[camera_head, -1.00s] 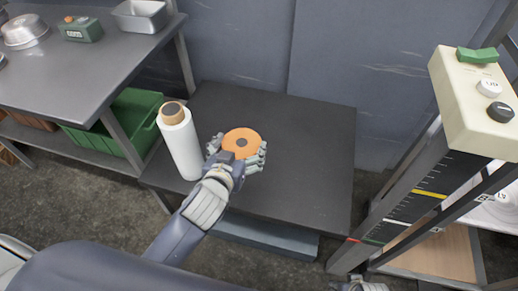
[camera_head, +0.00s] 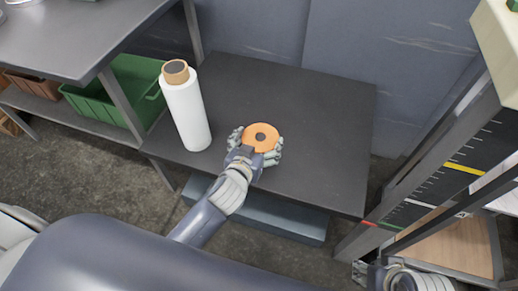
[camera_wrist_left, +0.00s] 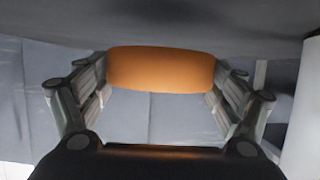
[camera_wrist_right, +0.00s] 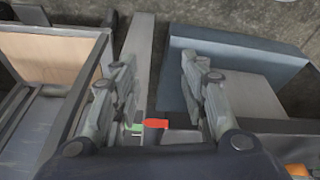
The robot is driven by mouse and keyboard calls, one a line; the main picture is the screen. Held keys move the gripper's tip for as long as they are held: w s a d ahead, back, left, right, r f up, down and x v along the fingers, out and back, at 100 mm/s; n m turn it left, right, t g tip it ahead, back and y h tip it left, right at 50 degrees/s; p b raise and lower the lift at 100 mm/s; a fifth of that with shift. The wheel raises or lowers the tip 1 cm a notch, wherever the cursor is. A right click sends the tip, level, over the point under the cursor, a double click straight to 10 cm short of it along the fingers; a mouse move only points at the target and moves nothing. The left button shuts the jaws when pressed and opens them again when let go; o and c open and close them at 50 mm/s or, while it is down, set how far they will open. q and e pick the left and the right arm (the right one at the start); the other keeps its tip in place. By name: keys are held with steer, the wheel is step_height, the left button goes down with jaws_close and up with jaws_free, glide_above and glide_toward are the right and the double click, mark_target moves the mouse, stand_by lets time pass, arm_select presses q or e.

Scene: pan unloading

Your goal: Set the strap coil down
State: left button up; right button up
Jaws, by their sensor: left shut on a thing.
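The strap coil (camera_head: 262,137) is an orange ring with a dark centre, lying flat in my left gripper (camera_head: 257,143). The left fingers are closed around its sides. The left wrist view shows the orange rim of the coil (camera_wrist_left: 160,69) between the fingers. The coil is over the front part of the dark table (camera_head: 300,110); I cannot tell whether it touches the top. My right gripper (camera_wrist_right: 158,85) is open and empty, with its fingers apart. In the head view it is only partly seen at the bottom right.
A white film roll (camera_head: 187,115) stands upright on the table, left of the coil. A metal rack (camera_head: 440,185) stands to the right. A green crate (camera_head: 130,95) sits on a shelf at the left. The table is clear behind and right of the coil.

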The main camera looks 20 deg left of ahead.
arm_select(q)
step_height(320, 180, down, 3)
steer(key=shift+f+b, duration=0.2)
steer(key=shift+b, duration=0.45)
arm_select(e)
steer(key=w, duration=0.1)
steer(key=w+t, duration=0.1)
steer(key=shift+w+a+f, duration=0.2)
steer(key=shift+w+a, duration=0.2)
arm_select(q)
steer(key=shift+f, duration=0.15)
steer(key=o, duration=1.1)
arm_select(e)
steer(key=shift+w+a+t, duration=0.1)
steer(key=shift+w+t, duration=0.2)
steer(key=shift+s+r, duration=0.1)
